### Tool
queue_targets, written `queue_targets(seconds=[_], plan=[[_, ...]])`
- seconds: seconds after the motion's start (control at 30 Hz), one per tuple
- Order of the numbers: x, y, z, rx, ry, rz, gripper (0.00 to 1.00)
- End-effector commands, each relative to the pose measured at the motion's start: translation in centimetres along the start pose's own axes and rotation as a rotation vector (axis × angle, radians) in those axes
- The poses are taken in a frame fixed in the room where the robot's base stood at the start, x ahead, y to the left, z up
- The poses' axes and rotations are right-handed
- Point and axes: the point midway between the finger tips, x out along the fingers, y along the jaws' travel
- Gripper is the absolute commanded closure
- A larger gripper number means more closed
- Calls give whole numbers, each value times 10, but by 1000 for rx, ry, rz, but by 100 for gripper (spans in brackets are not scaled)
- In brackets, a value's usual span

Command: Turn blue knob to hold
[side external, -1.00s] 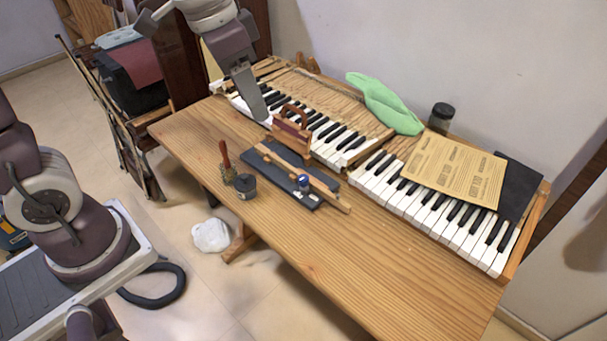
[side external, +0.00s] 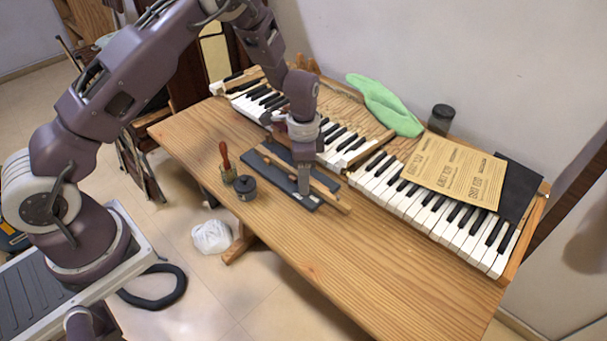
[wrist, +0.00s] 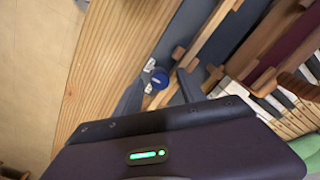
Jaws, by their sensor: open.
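The blue knob (wrist: 159,77) shows in the wrist view, with a white ring or mark by it that is too small to read. My gripper (side external: 304,190) points down over the near end of this board in the side view and hides the knob there. In the wrist view my gripper (wrist: 160,92) is open, with one dark finger on each side of the knob. I cannot tell whether either finger touches it.
The board lies on a wooden table (side external: 330,245). A small dark jar (side external: 245,187) and a red-handled tool (side external: 226,158) stand to its left. Piano keys (side external: 445,214), a printed sheet (side external: 455,170) and a green cloth (side external: 385,105) lie behind. The table's front is clear.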

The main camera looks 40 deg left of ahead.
Motion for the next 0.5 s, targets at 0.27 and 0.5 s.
queue_targets(seconds=[0.27, 0.5], plan=[[0, 0, 0, 0, 0, 0, 76], [-1, 0, 0, 0, 0, 0, 100]])
